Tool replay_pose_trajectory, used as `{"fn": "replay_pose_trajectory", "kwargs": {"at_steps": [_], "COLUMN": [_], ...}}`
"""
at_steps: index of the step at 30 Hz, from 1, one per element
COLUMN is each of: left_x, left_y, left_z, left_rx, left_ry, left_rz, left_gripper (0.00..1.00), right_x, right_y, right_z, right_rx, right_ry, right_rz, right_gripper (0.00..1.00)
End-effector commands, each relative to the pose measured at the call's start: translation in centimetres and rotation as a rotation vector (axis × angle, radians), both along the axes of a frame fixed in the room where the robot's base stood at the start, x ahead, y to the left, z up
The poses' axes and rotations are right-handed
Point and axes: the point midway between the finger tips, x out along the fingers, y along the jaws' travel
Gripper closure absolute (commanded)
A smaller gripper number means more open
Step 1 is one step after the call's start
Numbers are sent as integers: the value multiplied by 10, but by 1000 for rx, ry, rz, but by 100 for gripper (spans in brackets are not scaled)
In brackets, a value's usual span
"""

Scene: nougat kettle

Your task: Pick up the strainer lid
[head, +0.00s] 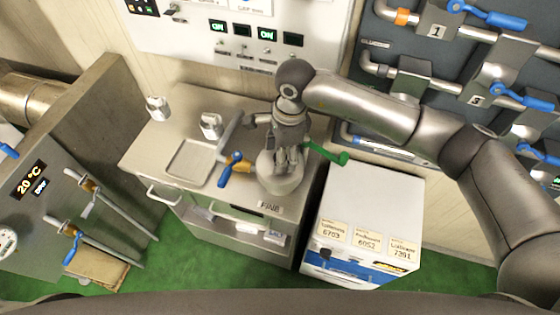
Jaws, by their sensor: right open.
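A round pale grey vessel or lid (283,184) sits at the right end of the metal cabinet top. Its upper part is hidden by my right gripper, so I cannot tell the strainer lid apart from what is below it. My right gripper (288,160) is open and points down right over this round piece. I cannot tell whether the fingers touch it. My left gripper is not in view.
A brass valve with a blue handle (230,168) is left of the round piece, and a green handle (326,153) sticks out to its right. A shallow tray recess (190,160) is further left. A white box (372,203) stands to the right.

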Motion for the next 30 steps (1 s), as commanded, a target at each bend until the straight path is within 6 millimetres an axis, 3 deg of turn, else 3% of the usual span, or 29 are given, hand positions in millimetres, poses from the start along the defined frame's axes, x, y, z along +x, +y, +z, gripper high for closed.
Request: {"fn": "replay_pose_trajectory", "kwargs": {"at_steps": [2, 14, 30], "left_x": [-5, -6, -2], "left_y": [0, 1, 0], "left_z": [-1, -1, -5], "left_rx": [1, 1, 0], "left_ry": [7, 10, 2], "left_rz": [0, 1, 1], "left_gripper": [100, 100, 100], "right_x": [0, 0, 1], "right_y": [0, 0, 0], "right_z": [0, 0, 5], "right_rx": [0, 0, 2], "right_ry": [0, 0, -4], "right_rz": [0, 0, 0], "right_gripper": [48, 99, 100]}}
